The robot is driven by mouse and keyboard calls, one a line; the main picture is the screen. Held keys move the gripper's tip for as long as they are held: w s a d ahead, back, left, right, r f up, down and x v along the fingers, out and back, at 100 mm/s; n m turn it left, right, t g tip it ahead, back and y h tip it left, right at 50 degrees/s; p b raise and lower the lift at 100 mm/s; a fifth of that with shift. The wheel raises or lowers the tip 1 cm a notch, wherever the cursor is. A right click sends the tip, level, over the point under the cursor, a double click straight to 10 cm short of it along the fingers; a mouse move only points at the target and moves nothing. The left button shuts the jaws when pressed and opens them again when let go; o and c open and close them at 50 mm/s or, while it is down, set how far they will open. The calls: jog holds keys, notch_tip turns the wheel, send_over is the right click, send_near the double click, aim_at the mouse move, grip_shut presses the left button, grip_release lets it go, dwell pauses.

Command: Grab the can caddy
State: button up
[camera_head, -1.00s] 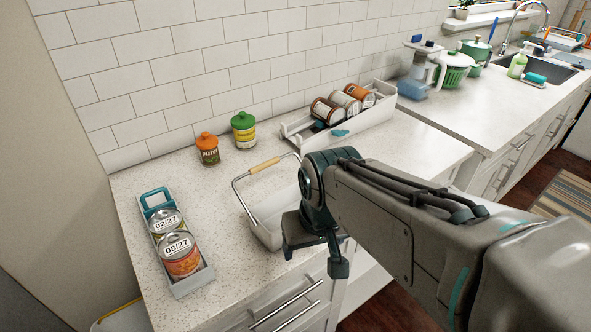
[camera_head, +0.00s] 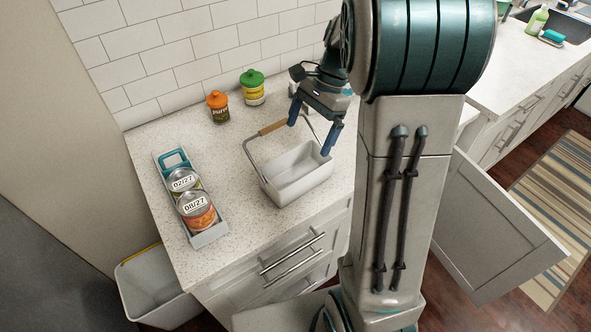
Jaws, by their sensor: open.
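A white caddy (camera_head: 298,190) with a raised wire handle and wooden grip (camera_head: 271,128) stands empty on the speckled counter. My gripper (camera_head: 310,137) is open and points down above the caddy's back side, just right of the wooden grip. Its blue-tipped fingers are apart with nothing seen between them. I cannot tell whether a finger touches the handle wire.
An orange-lidded jar (camera_head: 218,108) and a green-lidded jar (camera_head: 253,90) stand by the tiled wall. A bin (camera_head: 150,290) is on the floor at left. A cabinet door (camera_head: 500,235) hangs open at right. My arm blocks the counter's right part. Counter between tray and caddy is clear.

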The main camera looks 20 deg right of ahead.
send_over(294, 172)
jog(key=s, duration=0.3)
jog(key=f, duration=0.7)
jog(key=shift+w+d, duration=0.2)
jog(key=shift+d, duration=0.1)
jog(key=p+x, duration=0.1)
jog(key=x, duration=0.4)
jog(key=shift+w+d+f, duration=0.1)
jog(key=shift+d+f, duration=0.05)
jog(key=c, duration=1.1)
jog(key=shift+c, duration=0.2)
